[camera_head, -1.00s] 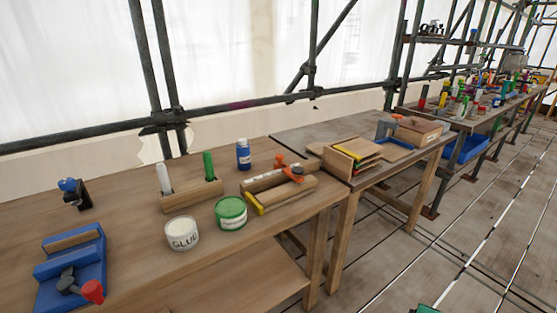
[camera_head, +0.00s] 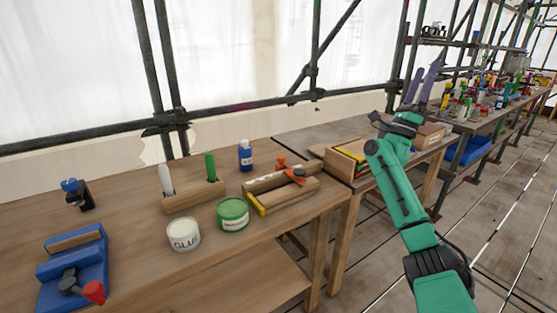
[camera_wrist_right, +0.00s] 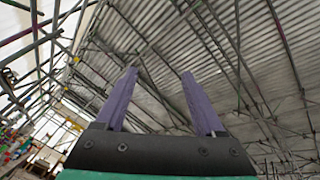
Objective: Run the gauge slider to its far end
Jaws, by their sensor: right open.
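My right arm comes in from the lower right, and its open, empty gripper (camera_head: 427,70) points up above the second table. In the right wrist view its two purple fingers (camera_wrist_right: 160,74) stand apart, with only roof and scaffold behind them. A wooden piece with an orange fitting (camera_head: 294,176) and a yellow end lies at the right of the near bench; it may be the gauge with its slider, but I cannot tell for sure. My right gripper is well to the right of it and not touching it. My left gripper is out of view.
The near bench (camera_head: 130,236) also holds a blue vise (camera_head: 72,268), a glue pot (camera_head: 183,235), a green tin (camera_head: 232,215), a blue bottle (camera_head: 245,156) and a marker holder (camera_head: 193,196). Scaffold poles stand behind. A wooden organiser (camera_head: 345,160) is on the second table.

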